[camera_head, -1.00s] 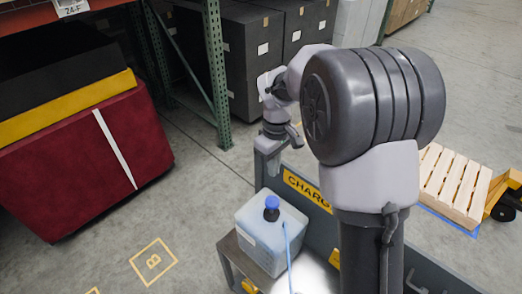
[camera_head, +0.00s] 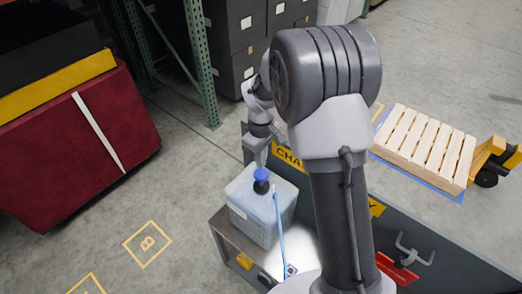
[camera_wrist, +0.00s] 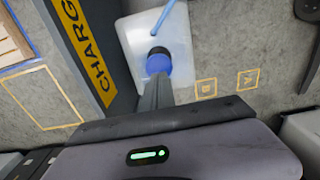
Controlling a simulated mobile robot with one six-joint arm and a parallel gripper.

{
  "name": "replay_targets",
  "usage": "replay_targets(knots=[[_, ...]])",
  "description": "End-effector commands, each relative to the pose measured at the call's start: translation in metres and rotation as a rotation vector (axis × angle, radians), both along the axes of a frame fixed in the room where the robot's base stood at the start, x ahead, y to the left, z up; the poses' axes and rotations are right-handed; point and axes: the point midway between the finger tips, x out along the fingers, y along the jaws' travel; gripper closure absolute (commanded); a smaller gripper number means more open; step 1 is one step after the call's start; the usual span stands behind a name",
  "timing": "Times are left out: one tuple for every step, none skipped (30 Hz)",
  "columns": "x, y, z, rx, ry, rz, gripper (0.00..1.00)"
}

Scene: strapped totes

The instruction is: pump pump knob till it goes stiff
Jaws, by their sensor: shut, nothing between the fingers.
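A pale translucent jug (camera_head: 262,212) stands upright on a grey ledge. On its top sits a blue pump knob (camera_head: 261,176) with a dark collar; a light blue hose runs down from the jug's top. In the wrist view the knob (camera_wrist: 158,63) is just beyond my fingertips, above the pale jug top (camera_wrist: 190,50). My gripper (camera_head: 256,158) is shut and empty, pointing down close to the knob. In the wrist view my gripper (camera_wrist: 157,84) overlaps the knob's near edge; I cannot tell whether they touch.
A dark panel with a yellow "CHARG" label (camera_wrist: 82,45) rises beside the jug. A red tote (camera_head: 75,145) stands at left by a green rack post (camera_head: 200,65). A wooden pallet (camera_head: 425,148) lies at right. Floor left of the ledge is clear.

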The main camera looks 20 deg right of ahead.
Motion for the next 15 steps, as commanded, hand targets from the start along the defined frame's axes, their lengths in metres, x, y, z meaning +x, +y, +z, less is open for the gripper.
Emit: replay_targets(knots=[[-0.001, 0.000, -0.010, 0.000, 0.003, 0.000, 1.00], [0.000, 0.000, -0.015, 0.000, 0.001, 0.001, 1.00], [-0.001, 0.000, -0.021, 0.000, 0.002, 0.001, 1.00], [-0.001, 0.000, -0.024, 0.000, 0.002, 0.001, 1.00], [0.000, 0.000, -0.027, -0.001, 0.001, 0.001, 1.00], [0.000, 0.000, -0.030, -0.001, 0.001, 0.001, 1.00], [0.000, 0.000, -0.032, -0.001, 0.001, 0.000, 1.00], [0.000, 0.000, -0.034, -0.001, 0.001, 0.000, 1.00], [0.000, 0.000, -0.035, -0.001, 0.001, 0.000, 1.00], [0.000, 0.000, -0.036, -0.001, 0.001, 0.000, 1.00], [0.000, 0.000, -0.036, -0.001, 0.001, 0.000, 1.00], [0.000, 0.000, -0.036, -0.001, 0.001, 0.000, 1.00], [0.000, 0.000, -0.036, 0.000, 0.000, 0.000, 1.00], [0.000, 0.000, -0.036, 0.000, 0.000, 0.000, 1.00], [0.000, 0.000, -0.036, 0.000, 0.000, 0.000, 1.00]])
